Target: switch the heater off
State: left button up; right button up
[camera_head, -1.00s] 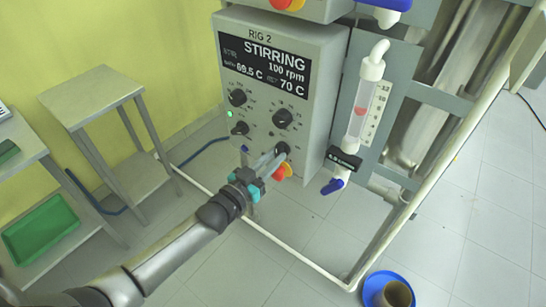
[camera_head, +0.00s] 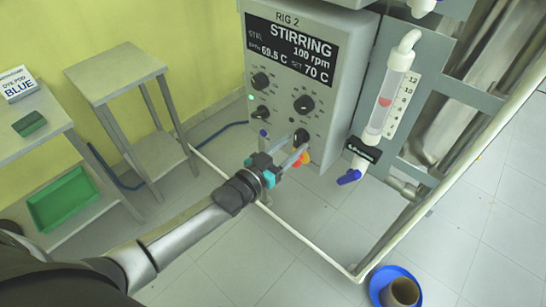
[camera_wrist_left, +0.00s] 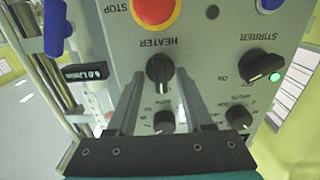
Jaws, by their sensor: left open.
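The rig's grey control box (camera_head: 345,75) carries a display reading STIRRING, 100 rpm, 69.5 C and set 70 C. The black heater knob (camera_wrist_left: 159,68) sits near the HEATER label in the left wrist view, where the panel appears upside down. In the head view the heater knob (camera_head: 301,136) is at the lower right of the panel. My left gripper (camera_wrist_left: 161,76) is open, its fingertips to either side of the knob in the picture; whether they touch it is unclear. In the head view my left gripper (camera_head: 299,153) is just below and in front of the knob.
The stirrer knob (camera_wrist_left: 262,65) with a lit green lamp (camera_wrist_left: 276,77) is beside the heater knob. A red stop button (camera_wrist_left: 154,8) is close by. A glass column (camera_head: 391,95) with a blue valve stands right of the box. A side table (camera_head: 115,72) at left is bare.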

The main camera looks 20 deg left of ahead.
pick_arm(q)
jog(key=p+v, duration=0.2)
jog(key=v, duration=1.2)
jog(key=shift+s+a, duration=0.15)
jog(key=shift+s, duration=0.2)
jog(key=s+a+f+n+g+y, duration=0.1)
jog(key=s+f+g+y, duration=0.15)
jog(key=f, duration=0.55)
jog(key=s+a+f+g+y, duration=0.15)
jog(key=s+f, duration=0.25)
jog(key=f, duration=0.5)
jog(key=s+a+f+n+g+y, duration=0.1)
jog(key=s+f+g, duration=0.2)
jog(key=f, duration=0.5)
jog(key=s+d+f+g, duration=0.1)
jog(key=s+f+g, duration=0.2)
jog(key=s, duration=0.4)
jog(key=s+d+f+g+b, duration=0.1)
jog(key=s+d+f+g, duration=0.1)
jog(key=s+f, duration=0.4)
jog(key=s+d+f+g+y, duration=0.1)
jog(key=s+f+g, duration=0.3)
jog(key=s, duration=0.5)
jog(key=shift+s+d+f+m, duration=0.25)
jog(key=shift+d+m, duration=0.05)
jog(key=shift+d, duration=0.05)
